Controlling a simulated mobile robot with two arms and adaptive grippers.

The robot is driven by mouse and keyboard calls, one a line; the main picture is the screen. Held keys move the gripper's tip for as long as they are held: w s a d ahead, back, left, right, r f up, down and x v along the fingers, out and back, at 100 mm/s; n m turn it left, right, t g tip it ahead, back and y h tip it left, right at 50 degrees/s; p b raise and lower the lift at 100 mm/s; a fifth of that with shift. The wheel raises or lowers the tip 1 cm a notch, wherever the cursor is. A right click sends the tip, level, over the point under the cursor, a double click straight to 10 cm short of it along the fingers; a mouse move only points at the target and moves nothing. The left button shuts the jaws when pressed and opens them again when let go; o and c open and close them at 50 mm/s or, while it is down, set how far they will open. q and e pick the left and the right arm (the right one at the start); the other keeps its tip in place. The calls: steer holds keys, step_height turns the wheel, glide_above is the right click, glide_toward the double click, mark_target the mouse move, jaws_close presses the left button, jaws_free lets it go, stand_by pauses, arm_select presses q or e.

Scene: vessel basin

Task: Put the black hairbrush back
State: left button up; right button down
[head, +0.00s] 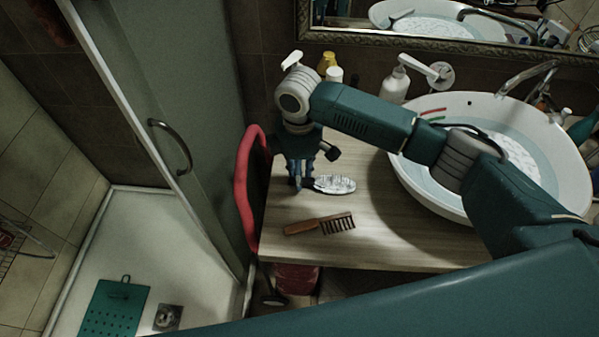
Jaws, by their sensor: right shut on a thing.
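The black hairbrush (334,184) is on or just above the left part of the wooden counter (375,240). Its pale bristle side faces up and its head points right. My right gripper (302,186) points down at the brush's left end and is shut on its handle, which the fingers mostly hide. I cannot tell whether the brush touches the counter. My left gripper is not in view.
A brown comb (320,225) lies in front of the brush. A round basin (440,205) fills the counter's right side. A pump bottle (394,86) and a yellow bottle (326,63) stand behind. A red rounded object (246,190) borders the counter's left edge.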

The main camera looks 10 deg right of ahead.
steer(key=c, duration=1.4)
jaws_free()
step_height(320, 180, up, 12)
steer(key=b, duration=0.2)
steer(key=shift+b, duration=0.3)
